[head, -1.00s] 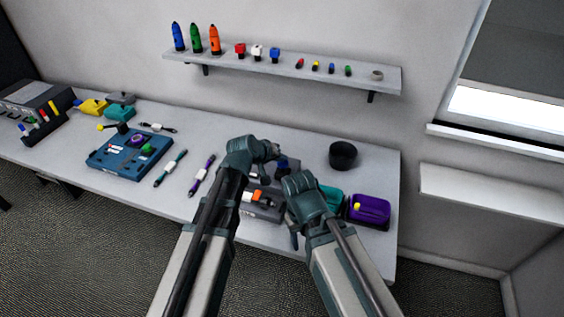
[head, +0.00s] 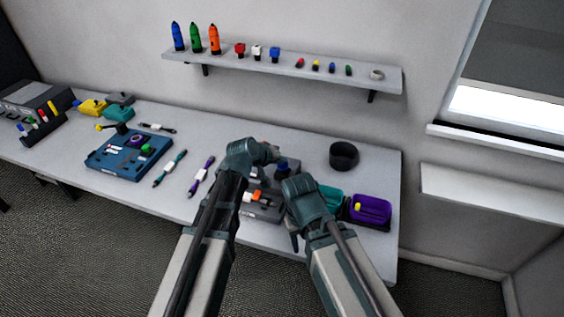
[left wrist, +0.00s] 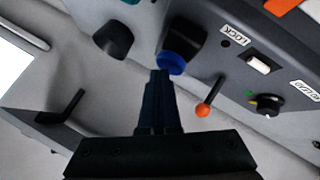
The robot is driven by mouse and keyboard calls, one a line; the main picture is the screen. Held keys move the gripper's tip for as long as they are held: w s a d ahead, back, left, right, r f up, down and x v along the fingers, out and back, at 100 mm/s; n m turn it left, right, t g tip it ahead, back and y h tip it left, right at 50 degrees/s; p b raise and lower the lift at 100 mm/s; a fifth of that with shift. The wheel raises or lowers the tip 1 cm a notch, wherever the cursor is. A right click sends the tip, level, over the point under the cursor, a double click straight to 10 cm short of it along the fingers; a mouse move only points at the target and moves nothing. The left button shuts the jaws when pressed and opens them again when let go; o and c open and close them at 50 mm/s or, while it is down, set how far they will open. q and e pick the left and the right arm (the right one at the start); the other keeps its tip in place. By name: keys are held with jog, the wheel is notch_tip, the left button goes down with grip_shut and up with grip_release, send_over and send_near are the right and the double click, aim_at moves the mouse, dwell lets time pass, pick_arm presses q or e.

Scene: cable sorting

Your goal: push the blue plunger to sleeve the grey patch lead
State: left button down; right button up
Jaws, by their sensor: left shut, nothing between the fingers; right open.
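The blue plunger (left wrist: 173,62) shows in the left wrist view as a round blue cap on a black housing of the grey machine (left wrist: 225,82). My left gripper (left wrist: 160,74) is shut and empty, its fingertips close below the plunger in that picture; whether they touch it I cannot tell. In the head view my left gripper (head: 274,153) is over the back of the grey machine (head: 264,212), partly hiding it. My right gripper (head: 294,236) is open at the machine's front right; its fingers are mostly hidden. I cannot make out the grey patch lead for sure.
An orange-balled lever (left wrist: 203,110), a white switch and a black knob (left wrist: 268,104) are on the machine near the fingers. A black round cup (head: 344,155) stands behind right; a purple box (head: 370,210) is at right. Teal (head: 170,168) and purple (head: 202,175) cables lie left.

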aim_at(281, 167)
pick_arm(q)
jog(key=shift+f, duration=0.2)
dwell(0.4)
jog(key=shift+r+p, duration=1.55)
jog(key=shift+r, duration=0.2)
notch_tip(281, 167, up, 6)
jog(key=p, duration=0.6)
